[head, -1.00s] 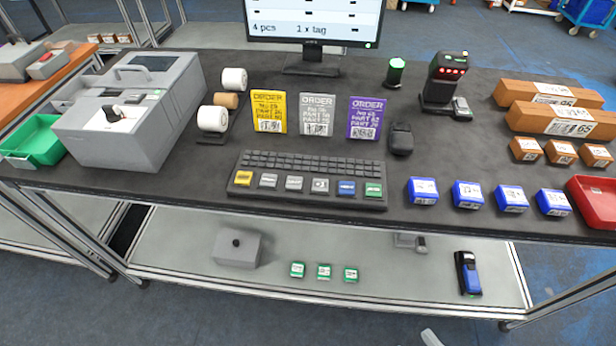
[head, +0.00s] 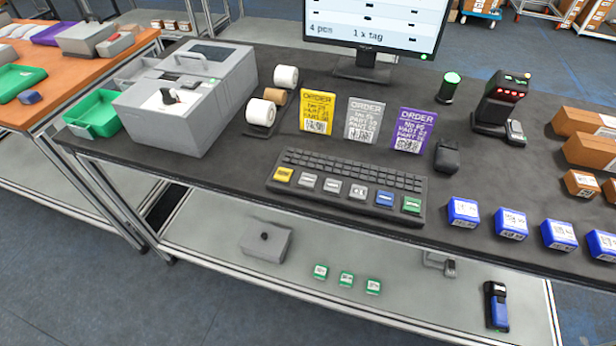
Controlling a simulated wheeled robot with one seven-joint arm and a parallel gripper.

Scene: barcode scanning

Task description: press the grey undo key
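A dark keyboard (head: 350,170) lies near the front edge of the table, slightly turned in the head view. Its front row has large coloured keys. From the left come a yellow key (head: 283,174), a grey key (head: 307,181), a second grey key (head: 332,186) and a third grey or white key (head: 358,192). A blue key (head: 384,198) and a green key (head: 411,204) end the row. The labels are too small to read, so I cannot tell which grey key is undo. My gripper is not in view.
A monitor (head: 370,30) stands behind yellow, grey and purple order cards. A grey printer-like machine (head: 185,95) is at left, a scanner (head: 503,100) at right. A small black device (head: 447,157) and blue boxes (head: 463,212) sit right of the keyboard. The tabletop (head: 470,185) is bare between them.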

